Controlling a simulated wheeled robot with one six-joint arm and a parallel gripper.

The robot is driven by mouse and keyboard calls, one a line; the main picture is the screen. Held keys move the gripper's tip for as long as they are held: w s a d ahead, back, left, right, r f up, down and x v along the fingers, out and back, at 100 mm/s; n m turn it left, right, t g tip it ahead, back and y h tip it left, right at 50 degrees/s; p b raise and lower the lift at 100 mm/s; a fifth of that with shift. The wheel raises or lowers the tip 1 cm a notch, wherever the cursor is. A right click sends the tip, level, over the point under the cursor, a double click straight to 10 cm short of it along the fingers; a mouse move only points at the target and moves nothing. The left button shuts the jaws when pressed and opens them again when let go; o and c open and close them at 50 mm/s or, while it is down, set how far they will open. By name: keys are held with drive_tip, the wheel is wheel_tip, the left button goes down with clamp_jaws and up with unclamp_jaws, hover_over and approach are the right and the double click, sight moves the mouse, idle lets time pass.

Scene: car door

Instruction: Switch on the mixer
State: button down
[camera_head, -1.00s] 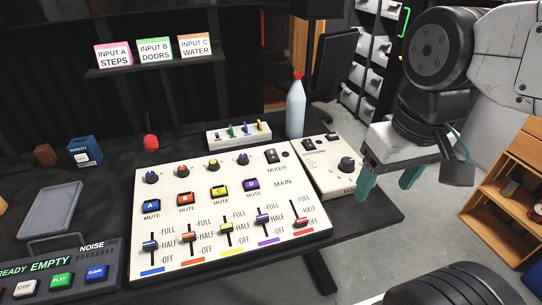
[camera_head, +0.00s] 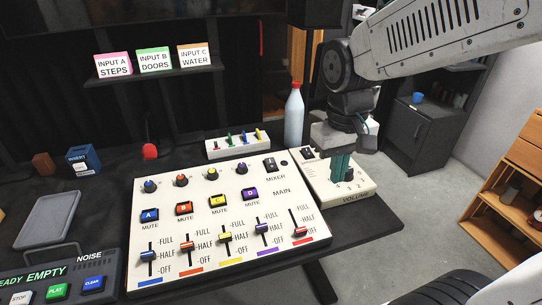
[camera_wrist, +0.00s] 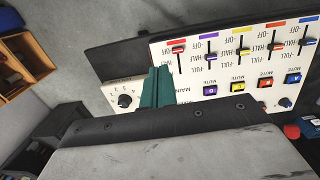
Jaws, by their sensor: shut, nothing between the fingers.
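The white mixer panel (camera_head: 225,205) lies on the dark table. Its small black rocker switch, labelled MIXER (camera_head: 269,164), is at the upper right with a dark round lamp (camera_head: 284,162) beside it. My gripper (camera_head: 341,172) points down with its teal fingers together and empty, right of this switch and above the white speaker box marked VOLUME (camera_head: 350,197). In the wrist view, my gripper (camera_wrist: 156,88) shows between the volume knob (camera_wrist: 125,101) and the mixer panel (camera_wrist: 212,62). I cannot make out the MIXER switch in that view.
A red-tipped microphone (camera_head: 150,151) stands behind the panel. A grey tray (camera_head: 48,219) and noise box (camera_head: 66,275) are at left.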

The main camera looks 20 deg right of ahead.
sight(270, 159)
drive_tip(key=w+a+f+t, duration=0.2)
drive_tip(key=w+f, duration=0.1)
drive_tip(key=w, duration=1)
drive_tip(key=w+a+f+t, duration=0.2)
drive_tip(key=w+f+t, duration=0.1)
drive_tip(key=w, duration=1)
drive_tip(key=shift+w+a+f, duration=0.2)
drive_tip(key=x, duration=1.4)
drive_tip(key=shift+w+a, duration=0.15)
drive_tip(key=shift+w, duration=0.05)
